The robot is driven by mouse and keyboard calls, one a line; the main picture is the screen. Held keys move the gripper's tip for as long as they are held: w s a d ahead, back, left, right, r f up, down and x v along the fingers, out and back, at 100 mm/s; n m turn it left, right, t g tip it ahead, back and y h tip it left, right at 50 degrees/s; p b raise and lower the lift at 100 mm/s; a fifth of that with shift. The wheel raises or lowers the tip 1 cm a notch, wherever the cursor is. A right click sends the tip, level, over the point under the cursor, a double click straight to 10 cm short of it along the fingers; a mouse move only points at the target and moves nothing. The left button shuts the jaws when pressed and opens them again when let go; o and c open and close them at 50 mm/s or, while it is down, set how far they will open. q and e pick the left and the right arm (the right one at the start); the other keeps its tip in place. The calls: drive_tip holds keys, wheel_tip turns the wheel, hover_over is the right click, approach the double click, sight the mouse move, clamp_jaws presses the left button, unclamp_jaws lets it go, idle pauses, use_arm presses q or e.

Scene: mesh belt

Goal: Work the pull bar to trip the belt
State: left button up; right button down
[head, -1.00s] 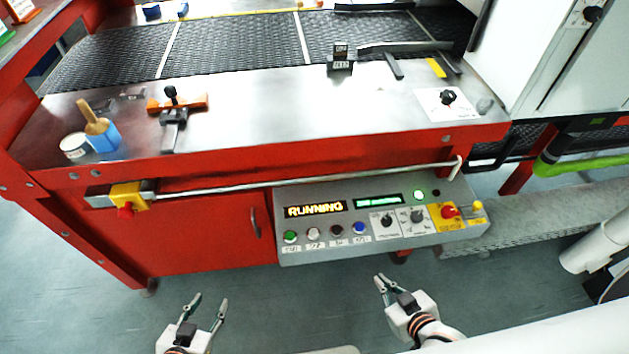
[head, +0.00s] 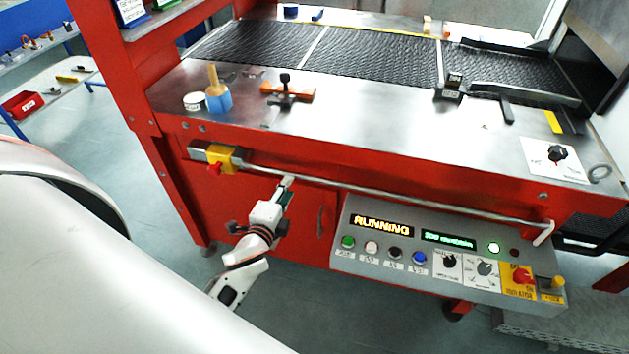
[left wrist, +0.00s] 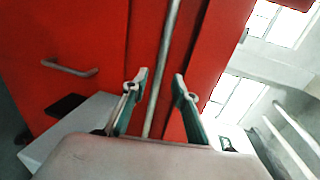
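The pull bar (head: 400,198) is a thin silver rod along the red front of the machine, level with the worktop's lower edge. Its left end meets a yellow switch box (head: 222,160) with a red knob. The mesh belt (head: 375,58) lies behind the worktop. My left gripper (head: 288,181) is at the bar, near its left part. In the left wrist view the bar (left wrist: 167,50) runs between the two parted fingers of the gripper (left wrist: 160,76); I see gaps on both sides. My right gripper is out of view.
The control panel (head: 440,258) below the bar reads RUNNING, with a green lamp lit. A blue pot (head: 218,102) with a wooden-handled tool, an orange clamp (head: 285,91) and a dark block (head: 453,88) stand on the worktop. A cabinet handle (head: 320,221) is below the bar.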

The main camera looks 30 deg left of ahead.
sight(294, 173)
use_arm(q)
drive_tip(key=x, duration=0.7)
drive_tip(key=shift+w+a+f, duration=0.1)
drive_tip(key=shift+w+a, duration=0.1)
drive_tip(key=shift+w, duration=0.1)
clamp_jaws()
